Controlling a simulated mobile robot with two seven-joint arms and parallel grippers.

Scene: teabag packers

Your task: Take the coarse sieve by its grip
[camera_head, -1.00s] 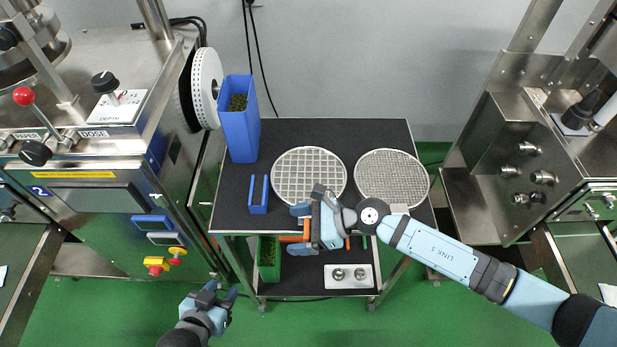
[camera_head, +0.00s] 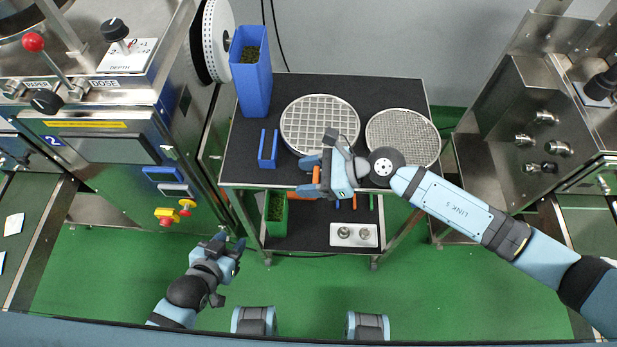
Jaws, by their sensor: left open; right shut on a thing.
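The coarse sieve (camera_head: 318,118) is a round steel sieve with a wide mesh, lying on the black top of the cart (camera_head: 385,92). My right gripper (camera_head: 310,178) is at the sieve's near edge above the cart's front edge, its fingers pointing left. It is shut on the sieve's grip, which the gripper mostly hides. A finer-meshed sieve (camera_head: 403,135) lies to the right, partly behind my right wrist. My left gripper (camera_head: 232,243) is open and empty, low over the green floor in front of the cart, away from the sieves.
A tall blue container (camera_head: 252,85) with dark leaves and a small blue holder (camera_head: 268,150) stand on the cart's left side. The lower shelf holds a green bin (camera_head: 276,212) and a white plate with two knobs (camera_head: 354,235). Steel machines flank the cart.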

